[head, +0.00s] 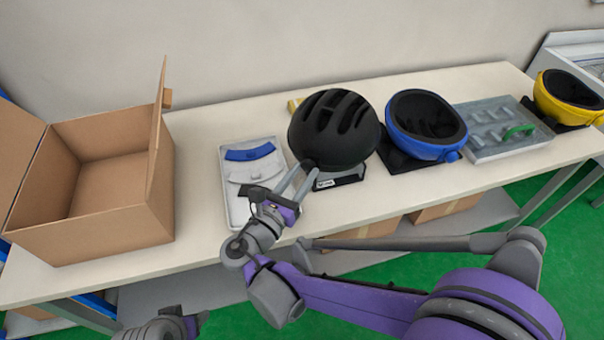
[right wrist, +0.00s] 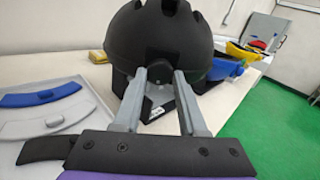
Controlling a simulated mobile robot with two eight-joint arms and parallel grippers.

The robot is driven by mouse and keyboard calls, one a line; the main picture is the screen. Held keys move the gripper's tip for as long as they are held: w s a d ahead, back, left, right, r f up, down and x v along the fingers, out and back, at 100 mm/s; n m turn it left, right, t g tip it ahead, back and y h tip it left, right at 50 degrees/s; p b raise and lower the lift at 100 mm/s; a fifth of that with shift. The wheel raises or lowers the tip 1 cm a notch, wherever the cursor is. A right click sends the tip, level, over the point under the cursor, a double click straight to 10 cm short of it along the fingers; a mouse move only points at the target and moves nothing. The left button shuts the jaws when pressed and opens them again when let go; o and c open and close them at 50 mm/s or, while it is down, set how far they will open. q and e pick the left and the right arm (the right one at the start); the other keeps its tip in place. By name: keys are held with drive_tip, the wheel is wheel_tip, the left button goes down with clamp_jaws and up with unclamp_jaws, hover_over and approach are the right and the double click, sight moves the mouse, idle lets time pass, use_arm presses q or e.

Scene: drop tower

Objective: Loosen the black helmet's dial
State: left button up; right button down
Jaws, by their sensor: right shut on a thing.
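The black helmet (head: 333,125) sits dome up on a dark stand with a pale label (head: 340,181) near the middle of the table. Its round black dial (right wrist: 159,73) shows at the lower edge of the helmet in the right wrist view. My right gripper (head: 303,172) reaches the helmet's near left edge, and its two grey fingers (right wrist: 158,76) are shut on the dial, one on each side. My left gripper (head: 168,328) shows only in part at the bottom of the head view, and its fingers cannot be made out.
A tray (head: 229,199) with blue and white pads lies left of the helmet. An open cardboard box (head: 110,220) stands farther left. A blue helmet (head: 412,148), a grey case (head: 485,150) and a yellow helmet (head: 560,112) stand to the right.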

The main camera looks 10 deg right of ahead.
drive_tip(key=shift+c, duration=2.2)
unclamp_jaws()
